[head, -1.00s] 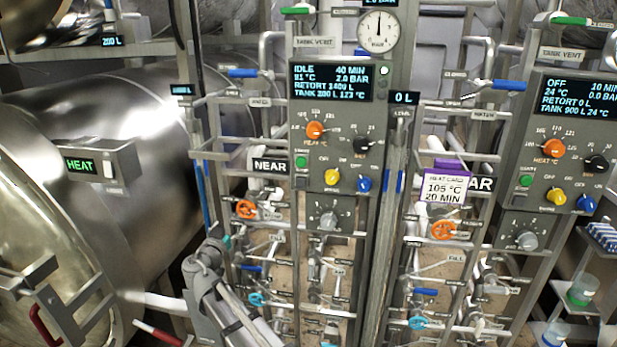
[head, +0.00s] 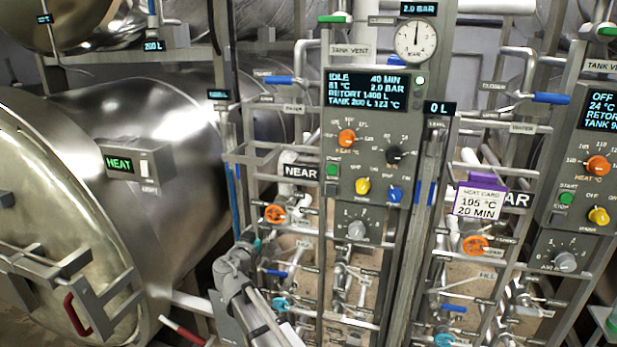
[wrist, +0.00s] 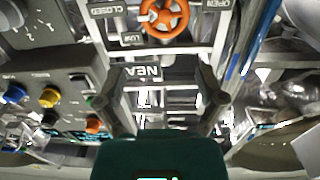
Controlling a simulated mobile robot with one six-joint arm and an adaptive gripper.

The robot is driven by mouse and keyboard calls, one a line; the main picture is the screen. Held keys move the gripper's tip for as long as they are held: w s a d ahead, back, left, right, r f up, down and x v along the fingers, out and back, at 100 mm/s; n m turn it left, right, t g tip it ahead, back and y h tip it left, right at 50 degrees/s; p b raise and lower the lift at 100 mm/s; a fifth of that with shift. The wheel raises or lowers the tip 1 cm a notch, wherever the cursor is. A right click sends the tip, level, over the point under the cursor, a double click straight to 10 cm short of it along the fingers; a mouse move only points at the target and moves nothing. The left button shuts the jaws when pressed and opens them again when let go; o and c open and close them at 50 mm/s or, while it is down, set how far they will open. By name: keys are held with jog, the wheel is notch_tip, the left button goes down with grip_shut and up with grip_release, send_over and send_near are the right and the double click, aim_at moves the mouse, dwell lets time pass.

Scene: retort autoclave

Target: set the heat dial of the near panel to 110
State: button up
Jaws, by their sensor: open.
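The near panel (head: 375,110) is a grey box beside the NEAR sign (head: 300,171). Its screen (head: 367,91) reads IDLE, 40 MIN, 81 °C, 2.0 BAR. Its heat dial (head: 347,138) is an orange knob at the left under the screen; its exact setting is too small to read. In the wrist view, an orange knob (wrist: 93,126) shows at lower left, beside yellow and blue knobs. My gripper (wrist: 163,108) is open and empty, its fingers spread either side of the NEAR sign (wrist: 142,72), apart from the dial. My arm (head: 240,285) is low, left of the panel.
A second panel (head: 590,150) stands at right. A heat card (head: 478,203) on a purple holder hangs between them. A big steel vessel (head: 170,140) fills the left, with a HEAT box (head: 140,163).

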jog(key=s+d+f+g, duration=0.3)
jog(key=d+f, duration=0.1)
jog(key=d, duration=0.3)
jog(key=s+d+f+g+h, duration=0.1)
jog(key=s+d+f+g, duration=0.15)
jog(key=d, duration=0.45)
jog(key=s+d+f+g, duration=0.2)
jog(key=d+f+g, duration=0.2)
jog(key=d, duration=0.2)
jog(key=s+d+f+n+g+y, duration=0.2)
jog(key=s+d+f+g+y, duration=0.1)
jog(key=s, duration=0.5)
jog(key=s+d+f+n+g+y, duration=0.2)
jog(key=s+d+f+g+y, duration=0.1)
jog(key=s, duration=0.5)
jog(key=shift+s+f+g+y, duration=0.25)
jog(key=shift+f+g+y, duration=0.4)
jog(key=shift+f, duration=0.25)
jog(key=c, duration=0.4)
